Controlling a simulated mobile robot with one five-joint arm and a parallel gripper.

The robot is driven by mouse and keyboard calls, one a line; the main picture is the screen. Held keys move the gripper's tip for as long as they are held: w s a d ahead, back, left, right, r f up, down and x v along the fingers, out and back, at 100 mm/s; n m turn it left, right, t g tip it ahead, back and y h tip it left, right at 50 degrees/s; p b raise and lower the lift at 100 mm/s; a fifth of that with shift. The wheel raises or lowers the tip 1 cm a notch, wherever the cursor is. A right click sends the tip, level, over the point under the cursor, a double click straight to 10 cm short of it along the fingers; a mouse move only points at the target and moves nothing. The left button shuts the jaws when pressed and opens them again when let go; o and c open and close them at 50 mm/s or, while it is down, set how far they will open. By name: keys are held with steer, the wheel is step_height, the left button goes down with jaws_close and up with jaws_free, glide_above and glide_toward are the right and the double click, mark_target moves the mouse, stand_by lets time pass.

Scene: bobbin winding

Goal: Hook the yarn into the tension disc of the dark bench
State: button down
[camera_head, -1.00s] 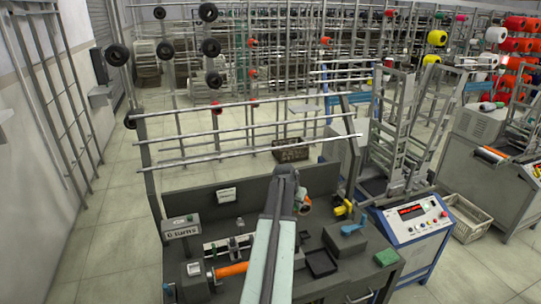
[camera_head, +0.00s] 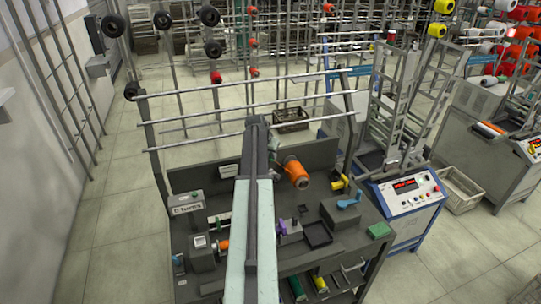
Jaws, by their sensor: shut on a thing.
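The dark bench (camera_head: 190,207) stands in the middle, partly hidden by my arm. My gripper (camera_head: 276,158), beyond the far end of my arm, is small and mostly hidden; its fingertips do not show clearly. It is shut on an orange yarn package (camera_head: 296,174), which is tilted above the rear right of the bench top. No loose yarn strand can be made out. A small purple part (camera_head: 283,228) is on the bench just right of my arm; I cannot tell whether it is the tension disc. Another orange part (camera_head: 223,245) shows left of my arm.
A blue-handled part (camera_head: 349,202) on a dark box, a black tray (camera_head: 317,235) and a green block (camera_head: 380,230) crowd the bench's right side. A control console (camera_head: 405,190) stands to the right. Rails (camera_head: 200,119) cross behind. Floor is clear at left.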

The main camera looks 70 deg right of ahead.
steer(key=shift+a+f+b, duration=0.1)
steer(key=shift+f+b, duration=1.15)
steer(key=shift+f, duration=0.55)
steer(key=shift+f, duration=0.2)
steer(key=shift+f+b, duration=1.9)
steer(key=shift+b, duration=0.2)
steer(key=shift+w, duration=0.1)
steer(key=w+a, duration=0.1)
steer(key=w, duration=0.1)
steer(key=w+a, duration=0.1)
steer(key=a, duration=0.1)
steer(key=shift+w+a+r, duration=0.1)
steer(key=shift+w+r, duration=0.1)
steer(key=shift+w, duration=0.15)
